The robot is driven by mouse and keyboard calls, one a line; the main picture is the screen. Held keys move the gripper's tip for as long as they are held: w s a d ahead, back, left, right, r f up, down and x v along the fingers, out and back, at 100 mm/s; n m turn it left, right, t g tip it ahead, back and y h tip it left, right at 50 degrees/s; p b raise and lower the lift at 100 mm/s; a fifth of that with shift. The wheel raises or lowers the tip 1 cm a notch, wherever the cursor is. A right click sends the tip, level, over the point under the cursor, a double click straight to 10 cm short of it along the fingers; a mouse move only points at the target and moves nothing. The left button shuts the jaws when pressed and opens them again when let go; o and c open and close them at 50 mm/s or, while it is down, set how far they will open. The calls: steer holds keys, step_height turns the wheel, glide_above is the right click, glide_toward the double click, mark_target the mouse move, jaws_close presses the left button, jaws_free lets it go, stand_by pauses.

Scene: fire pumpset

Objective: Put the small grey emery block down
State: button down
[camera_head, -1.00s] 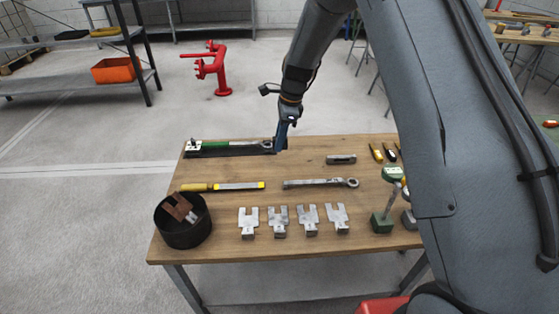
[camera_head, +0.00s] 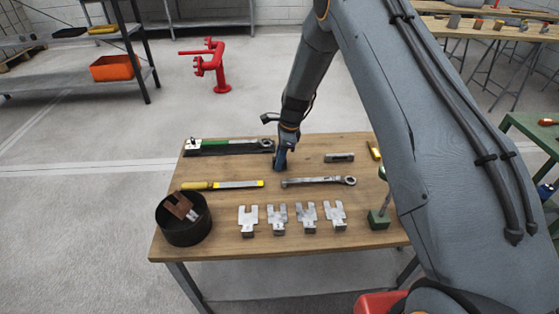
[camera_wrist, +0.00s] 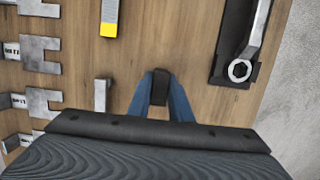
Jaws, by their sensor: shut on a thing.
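My gripper (camera_head: 281,164) is over the far middle part of the wooden table (camera_head: 226,169), between the black tray and the ratchet wrench. In the wrist view its two blue fingers (camera_wrist: 160,90) are shut on a small dark grey block (camera_wrist: 160,86), the emery block. The block sits between the fingertips with bare wood around it. In the head view the gripper hides the block. I cannot tell whether the block touches the table.
A green-handled wrench lies in a black tray (camera_head: 230,151) at the far left. Several slotted metal plates (camera_head: 278,218) and a black bin (camera_head: 184,232) stand in front.

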steer(key=c, duration=1.6)
jaws_free()
steer(key=shift+f, duration=0.1)
steer(key=b+v, duration=0.2)
steer(key=v, duration=1)
steer(key=s+d+r+n, duration=0.2)
steer(key=s+d+n, duration=0.2)
steer(key=s, duration=0.7)
steer(key=s+d+r+n+h, duration=0.1)
steer(key=s+d+r+n, duration=0.2)
steer(key=s+n, duration=0.5)
steer(key=s+d+r+n+h, duration=0.1)
steer(key=s+d+r+n, duration=0.2)
steer(key=s, duration=1.1)
steer(key=shift+s+d+r+n, duration=0.1)
steer(key=shift+s+d+n, duration=0.1)
steer(key=shift+d+n, duration=0.45)
steer(key=shift+s+d+n, duration=0.15)
steer(key=shift+d+n, duration=0.2)
steer(key=shift+n, duration=0.5)
